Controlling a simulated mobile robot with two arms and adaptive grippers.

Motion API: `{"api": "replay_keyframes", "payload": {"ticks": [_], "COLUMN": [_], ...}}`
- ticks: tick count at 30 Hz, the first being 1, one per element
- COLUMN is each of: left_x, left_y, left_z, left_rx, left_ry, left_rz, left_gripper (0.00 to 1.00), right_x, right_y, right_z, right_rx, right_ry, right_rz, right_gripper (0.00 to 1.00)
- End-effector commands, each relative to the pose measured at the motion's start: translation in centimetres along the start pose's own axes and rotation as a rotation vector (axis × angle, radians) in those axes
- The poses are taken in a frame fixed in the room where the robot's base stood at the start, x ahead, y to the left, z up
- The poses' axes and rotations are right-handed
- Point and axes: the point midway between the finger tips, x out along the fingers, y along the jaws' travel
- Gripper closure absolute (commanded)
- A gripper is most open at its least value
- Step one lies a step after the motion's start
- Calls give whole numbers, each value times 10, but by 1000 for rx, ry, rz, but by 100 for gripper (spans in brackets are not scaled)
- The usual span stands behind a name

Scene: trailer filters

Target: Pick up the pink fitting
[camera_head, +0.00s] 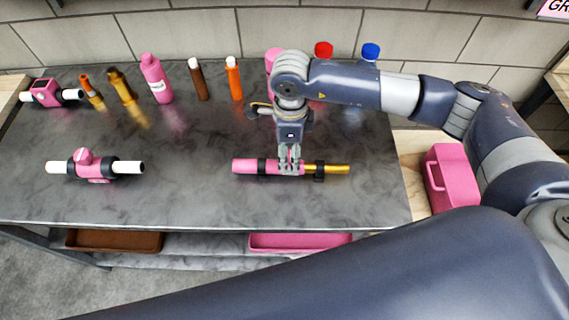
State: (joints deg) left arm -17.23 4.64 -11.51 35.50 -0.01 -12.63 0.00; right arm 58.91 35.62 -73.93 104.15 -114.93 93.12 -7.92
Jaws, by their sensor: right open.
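A pink tubular piece (247,166) with black bands and a brass-coloured pipe (337,169) at its right end lies across the grey tabletop. My right gripper (290,168) points down over its middle, fingers open around or just above it; I cannot tell whether they touch it. The fingers hide part of the piece. A pink fitting (84,158) with white pipe ends and black collars lies at the left of the table. Another pink fitting (45,92), blockier, with white ends, lies at the back left. My left gripper is out of view.
Along the back stand a pink bottle (157,80), a brown tube (198,80), an orange tube (234,80) and bottles with red (323,50) and blue (370,51) caps, partly behind my arm. A pink container (450,181) is right of the table. Brown and pink trays (300,242) sit below.

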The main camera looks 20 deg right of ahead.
Motion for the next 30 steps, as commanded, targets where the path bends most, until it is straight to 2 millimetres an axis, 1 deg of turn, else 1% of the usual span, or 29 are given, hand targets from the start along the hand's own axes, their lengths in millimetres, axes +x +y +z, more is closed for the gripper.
{"api": "replay_keyframes", "payload": {"ticks": [5,10,12,15,23,24,26,27,29,30], "left_x": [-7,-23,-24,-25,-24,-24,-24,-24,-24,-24], "left_y": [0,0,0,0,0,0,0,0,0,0], "left_z": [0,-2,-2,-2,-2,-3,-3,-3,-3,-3], "left_rx": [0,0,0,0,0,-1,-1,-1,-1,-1], "left_ry": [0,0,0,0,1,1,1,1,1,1], "left_rz": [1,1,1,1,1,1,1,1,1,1], "left_gripper": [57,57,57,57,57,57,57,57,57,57], "right_x": [12,35,47,56,59,59,59,59,59,59], "right_y": [1,3,2,1,1,1,1,1,1,1], "right_z": [0,-4,-3,-3,-2,-2,-2,-2,-2,-2], "right_rx": [0,0,1,0,-1,-1,-1,-1,-1,-1], "right_ry": [0,1,0,-2,-2,-2,-2,-2,-2,-2], "right_rz": [3,5,4,2,1,1,1,1,1,1], "right_gripper": [41,41,41,41,41,50,63,72,86,95]}}
